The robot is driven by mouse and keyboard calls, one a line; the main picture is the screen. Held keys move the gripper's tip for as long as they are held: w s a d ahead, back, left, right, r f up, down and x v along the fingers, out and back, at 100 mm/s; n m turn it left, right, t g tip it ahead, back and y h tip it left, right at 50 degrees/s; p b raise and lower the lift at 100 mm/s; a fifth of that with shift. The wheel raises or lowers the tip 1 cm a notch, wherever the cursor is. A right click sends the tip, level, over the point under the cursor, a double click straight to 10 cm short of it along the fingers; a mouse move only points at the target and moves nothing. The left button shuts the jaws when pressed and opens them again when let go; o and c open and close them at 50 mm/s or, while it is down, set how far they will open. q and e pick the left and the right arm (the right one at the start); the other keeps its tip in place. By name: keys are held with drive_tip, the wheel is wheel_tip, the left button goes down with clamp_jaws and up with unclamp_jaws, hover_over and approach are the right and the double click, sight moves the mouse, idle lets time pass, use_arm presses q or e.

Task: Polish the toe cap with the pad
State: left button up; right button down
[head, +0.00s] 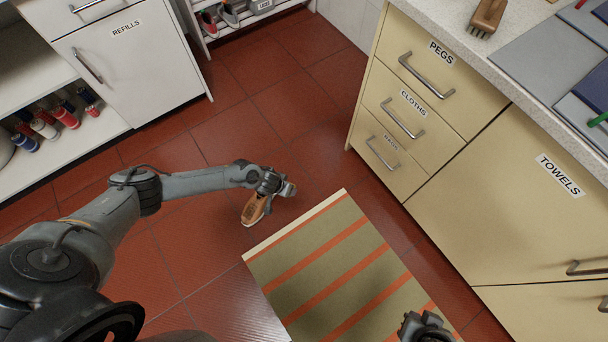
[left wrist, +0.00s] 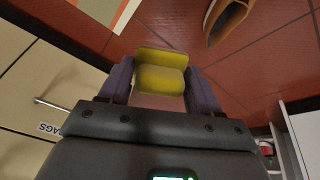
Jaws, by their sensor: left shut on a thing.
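My left gripper (head: 277,184) is shut on a yellow pad (left wrist: 160,72), which sits between its dark fingers in the left wrist view. A brown shoe (head: 256,208) with a pale sole edge shows just below the gripper in the head view, partly covered by it. The shoe (left wrist: 226,20) also shows at the top right of the left wrist view, cut off by the frame edge and apart from the pad there. I cannot make out the toe cap clearly. My right gripper (head: 425,328) is at the bottom edge of the head view, and its fingers cannot be made out.
A green mat with orange stripes (head: 318,262) lies on the red tile floor right of the shoe. Cream drawers (head: 420,135) stand at the right under a counter (head: 460,22).

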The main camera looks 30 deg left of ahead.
use_arm(q)
drive_tip(key=s+a+f+n+b, duration=0.1)
drive_tip(key=s+a+f+b, duration=0.35)
drive_tip(key=a+f, duration=0.4)
drive_tip(key=n+b, duration=0.1)
drive_tip(key=b, duration=0.3)
approach(255, 203)
drive_tip(key=f+b, duration=0.1)
drive_tip(key=b, duration=0.2)
drive_tip(key=f+b, duration=0.1)
drive_tip(key=b, duration=0.1)
drive_tip(key=shift+w+d+f+t+y, duration=0.25)
drive_tip(key=shift+d+f+t+y, duration=0.05)
drive_tip(key=shift+f, duration=0.05)
drive_tip(key=shift+w+f+b, duration=0.3)
drive_tip(key=shift+f+b, duration=0.2)
drive_tip(key=shift+b, duration=0.4)
drive_tip(key=shift+f, duration=0.15)
drive_tip(key=shift+b+x, duration=0.4)
drive_tip(key=shift+x, duration=0.55)
drive_tip(key=shift+s, duration=0.1)
